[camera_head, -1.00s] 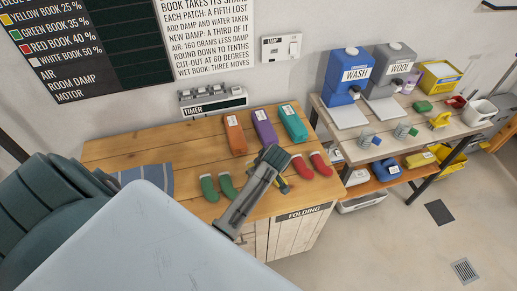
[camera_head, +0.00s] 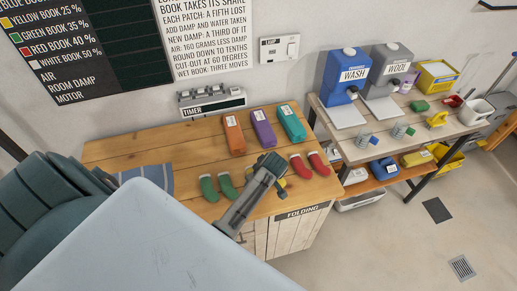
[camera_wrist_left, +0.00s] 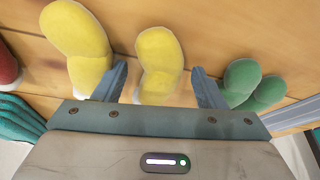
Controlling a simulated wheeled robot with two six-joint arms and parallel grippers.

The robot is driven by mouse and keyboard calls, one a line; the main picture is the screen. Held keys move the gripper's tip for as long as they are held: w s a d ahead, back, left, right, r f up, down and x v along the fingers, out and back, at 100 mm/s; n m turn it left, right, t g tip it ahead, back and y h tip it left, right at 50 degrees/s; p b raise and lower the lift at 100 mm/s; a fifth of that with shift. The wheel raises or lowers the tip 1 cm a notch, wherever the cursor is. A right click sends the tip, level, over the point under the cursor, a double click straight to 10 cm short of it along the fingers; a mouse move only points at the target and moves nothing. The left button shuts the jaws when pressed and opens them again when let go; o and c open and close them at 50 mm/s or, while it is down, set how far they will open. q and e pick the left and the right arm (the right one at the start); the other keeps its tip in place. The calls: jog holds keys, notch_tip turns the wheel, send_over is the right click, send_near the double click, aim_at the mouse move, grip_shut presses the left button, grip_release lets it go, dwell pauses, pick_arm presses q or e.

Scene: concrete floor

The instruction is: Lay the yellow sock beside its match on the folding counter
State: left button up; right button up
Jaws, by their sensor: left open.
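Two yellow socks lie side by side on the wooden folding counter (camera_head: 105,152). In the left wrist view one yellow sock (camera_wrist_left: 160,58) lies between the two fingers of my left gripper (camera_wrist_left: 161,86), which is open. The other yellow sock (camera_wrist_left: 78,42) lies just outside the finger on the left. In the head view my left gripper (camera_head: 269,172) hides most of the yellow socks; only a bit of yellow shows beside it. I cannot tell whether the fingers touch the sock. My right gripper is not in view.
Green socks (camera_head: 208,189) lie left of the gripper and red socks (camera_head: 300,165) lie right of it. Orange (camera_head: 234,134), purple (camera_head: 263,129) and teal (camera_head: 292,124) packs stand behind. A blue-striped cloth (camera_head: 158,178) lies at the counter's left.

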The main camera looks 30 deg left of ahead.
pick_arm(q)
jog(key=b+v, duration=0.3)
jog(key=v, duration=0.9)
